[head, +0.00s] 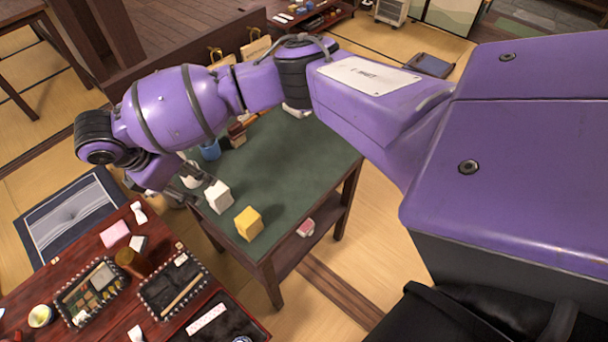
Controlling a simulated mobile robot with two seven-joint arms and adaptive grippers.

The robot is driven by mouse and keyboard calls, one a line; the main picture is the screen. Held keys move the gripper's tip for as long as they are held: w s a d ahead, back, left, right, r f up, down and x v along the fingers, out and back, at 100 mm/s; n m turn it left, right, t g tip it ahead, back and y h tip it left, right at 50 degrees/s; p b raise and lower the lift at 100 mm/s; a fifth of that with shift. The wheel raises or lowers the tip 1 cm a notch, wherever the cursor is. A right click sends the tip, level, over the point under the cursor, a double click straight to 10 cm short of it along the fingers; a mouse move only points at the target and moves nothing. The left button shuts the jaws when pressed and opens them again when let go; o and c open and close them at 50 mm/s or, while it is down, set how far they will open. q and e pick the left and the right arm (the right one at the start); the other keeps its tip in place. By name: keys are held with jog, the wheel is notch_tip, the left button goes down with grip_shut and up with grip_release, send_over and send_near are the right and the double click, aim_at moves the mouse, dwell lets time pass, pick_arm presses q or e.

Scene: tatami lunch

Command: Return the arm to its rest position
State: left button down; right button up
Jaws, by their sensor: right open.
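My right arm (180,105) comes in from the right, reaches across above the green-topped table and bends down at its wrist on the left. My right gripper (192,186) is open, low at the table's left edge, beside a white block (218,197). I cannot tell whether it touches the block. A whitish object behind the fingers is partly hidden. My left gripper is not in view.
The green-topped table (290,185) also holds a yellow block (248,224), a blue cup (210,150) and brownish items (238,134) under the arm. A pink-topped block (305,228) sits below the top. A red-brown low table (110,270) with trays is at lower left.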

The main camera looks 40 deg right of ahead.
dwell(0.3)
jog(key=s+a+f+m+g+y, duration=0.1)
jog(key=s+a+f+m+y, duration=0.25)
jog(key=s+f, duration=0.45)
jog(key=s+a+f+m+y, duration=0.25)
jog(key=s+a+f, duration=0.2)
jog(key=s, duration=0.75)
jog(key=s+d+m+t+h, duration=0.1)
jog(key=s+d+m, duration=0.6)
jog(key=s+d, duration=0.45)
jog(key=s+d+m+h, duration=0.2)
jog(key=s+d+m, duration=0.6)
jog(key=d, duration=0.6)
jog(key=w+a+f+n+t+y, duration=0.1)
jog(key=w+a+f+t, duration=0.3)
jog(key=w+f+t, duration=0.3)
notch_tip(320, 180, down, 3)
jog(key=shift+w+a+y, duration=0.2)
jog(key=shift+w+y, duration=0.1)
jog(key=shift+w, duration=0.25)
